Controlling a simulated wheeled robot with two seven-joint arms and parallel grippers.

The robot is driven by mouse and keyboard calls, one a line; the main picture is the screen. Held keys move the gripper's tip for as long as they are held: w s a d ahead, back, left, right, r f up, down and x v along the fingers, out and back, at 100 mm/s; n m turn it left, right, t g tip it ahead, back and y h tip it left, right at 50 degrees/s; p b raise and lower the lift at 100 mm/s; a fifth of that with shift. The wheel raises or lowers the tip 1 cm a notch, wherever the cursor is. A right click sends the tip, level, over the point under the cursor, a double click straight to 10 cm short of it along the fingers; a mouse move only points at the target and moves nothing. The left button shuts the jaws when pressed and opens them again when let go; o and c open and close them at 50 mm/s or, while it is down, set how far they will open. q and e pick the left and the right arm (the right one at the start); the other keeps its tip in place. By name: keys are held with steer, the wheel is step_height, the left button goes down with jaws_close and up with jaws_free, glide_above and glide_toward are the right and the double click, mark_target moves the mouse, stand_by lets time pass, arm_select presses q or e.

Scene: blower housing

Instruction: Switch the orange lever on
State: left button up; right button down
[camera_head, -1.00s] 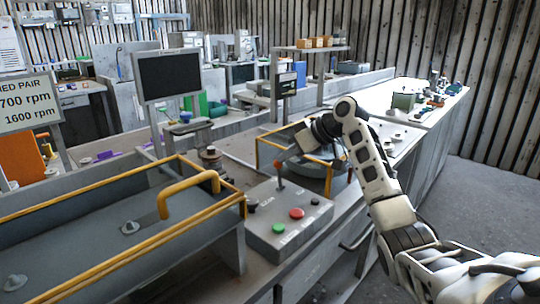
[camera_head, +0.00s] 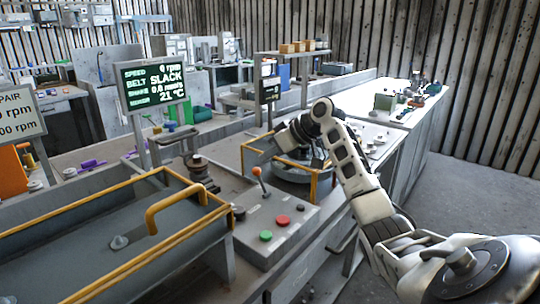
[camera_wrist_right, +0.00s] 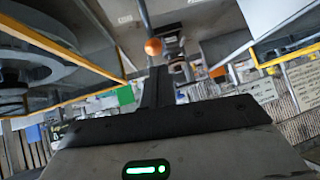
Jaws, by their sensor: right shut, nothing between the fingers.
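The orange-tipped lever (camera_head: 257,172) stands on a grey control box (camera_head: 268,246) in the head view, its ball tilted to the left of its base. In the right wrist view the orange ball (camera_wrist_right: 153,47) is just beyond my shut fingers (camera_wrist_right: 158,84), with the shaft running up out of the picture. My right gripper (camera_head: 262,155) is shut and empty, close above the ball; I cannot tell whether it touches it. The screen (camera_head: 153,86) behind is lit and reads speed 0 rpm and belt slack. My left gripper is not in view.
Green (camera_head: 266,236) and red (camera_head: 283,220) buttons and a dark knob are on the box. A yellow-railed grey tray (camera_head: 80,250) lies left. A yellow-framed round housing (camera_head: 292,172) is behind my right gripper. Open floor lies right.

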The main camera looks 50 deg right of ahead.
stand_by(0.3)
arm_select(q)
steer(key=p, duration=0.2)
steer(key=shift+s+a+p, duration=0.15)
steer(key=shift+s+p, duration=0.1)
steer(key=shift+p, duration=0.15)
arm_select(e)
steer(key=s+d+r, duration=0.1)
steer(key=s+r, duration=0.1)
steer(key=r, duration=0.4)
steer(key=s+d+r, duration=0.2)
steer(key=r, duration=0.5)
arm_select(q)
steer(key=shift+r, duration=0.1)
arm_select(e)
steer(key=shift+s+f, duration=0.1)
steer(key=shift+s, duration=0.05)
